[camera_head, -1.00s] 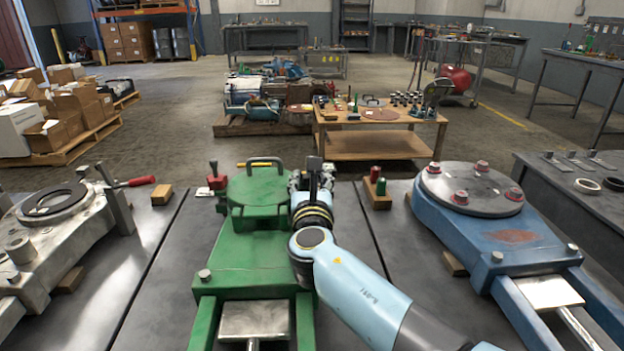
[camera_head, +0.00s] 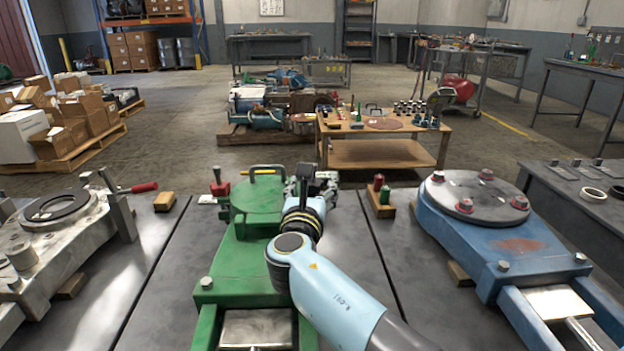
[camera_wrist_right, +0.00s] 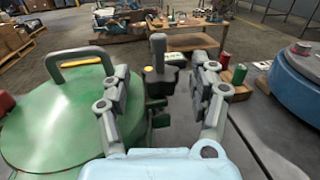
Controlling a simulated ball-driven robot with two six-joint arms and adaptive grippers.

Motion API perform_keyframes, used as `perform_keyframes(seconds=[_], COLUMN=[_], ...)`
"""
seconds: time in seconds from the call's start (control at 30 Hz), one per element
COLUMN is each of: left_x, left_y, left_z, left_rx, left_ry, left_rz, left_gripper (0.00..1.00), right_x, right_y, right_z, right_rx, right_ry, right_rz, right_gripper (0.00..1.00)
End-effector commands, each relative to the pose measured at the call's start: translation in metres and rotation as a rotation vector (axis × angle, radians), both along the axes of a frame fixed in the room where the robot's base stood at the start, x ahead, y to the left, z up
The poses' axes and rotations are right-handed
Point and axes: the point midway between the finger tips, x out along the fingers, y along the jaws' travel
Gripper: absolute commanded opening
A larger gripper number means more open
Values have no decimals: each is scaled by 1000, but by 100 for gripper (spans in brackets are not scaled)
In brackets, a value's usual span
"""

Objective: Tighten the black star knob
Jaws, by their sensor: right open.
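The black star knob (camera_wrist_right: 160,80) shows in the right wrist view on the right side of the round green lid (camera_wrist_right: 55,125), with a grey post rising from it. My right gripper (camera_wrist_right: 160,88) is open, one finger on each side of the knob; I cannot tell whether they touch it. In the head view the right gripper (camera_head: 308,184) is at the right edge of the green fixture (camera_head: 240,262) and partly hides the knob (camera_head: 307,171). My left gripper is not in view.
A wooden block with red and green pieces (camera_head: 381,205) lies to the right. A blue fixture (camera_head: 480,240) stands farther right, a grey one (camera_head: 70,245) at left.

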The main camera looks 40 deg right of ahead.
Motion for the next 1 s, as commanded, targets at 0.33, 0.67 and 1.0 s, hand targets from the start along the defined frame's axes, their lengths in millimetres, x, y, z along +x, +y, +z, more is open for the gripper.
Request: perform_keyframes(seconds=[0.33, 0.67, 1.0], left_x=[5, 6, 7], left_y=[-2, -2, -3], left_z=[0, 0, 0], left_rx=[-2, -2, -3], left_ry=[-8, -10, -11], left_rz=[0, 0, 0], left_gripper=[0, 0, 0], right_x=[0, 0, 0], right_y=[0, 0, 0], right_z=[61, 97, 97], right_rx=[2, 1, 4], right_ry=[-6, -1, -1], right_rz=[0, 0, -1], right_gripper=[62, 62, 62])
